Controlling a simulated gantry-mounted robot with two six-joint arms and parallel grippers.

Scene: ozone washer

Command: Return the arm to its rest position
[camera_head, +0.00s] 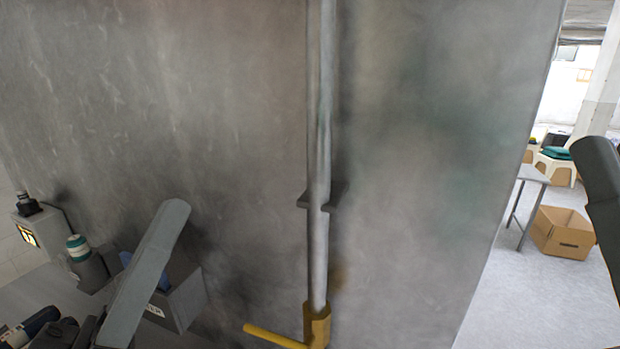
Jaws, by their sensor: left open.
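My left gripper (42,328) shows as dark parts in the bottom left corner of the head view, partly cut off by the frame edge. It is open, and I see nothing held in it. My grey left arm link rises beside it, in front of a grey box with a label. On the right edge a dark link of my right arm shows; my right gripper is out of the frame.
A large grey metal washer wall (220,120) fills the middle. A vertical pipe (319,150) runs down it to a brass valve with a yellow handle (275,337). A control box (38,230) stands at left. A cardboard box (562,233) and small table (532,175) stand on the right floor.

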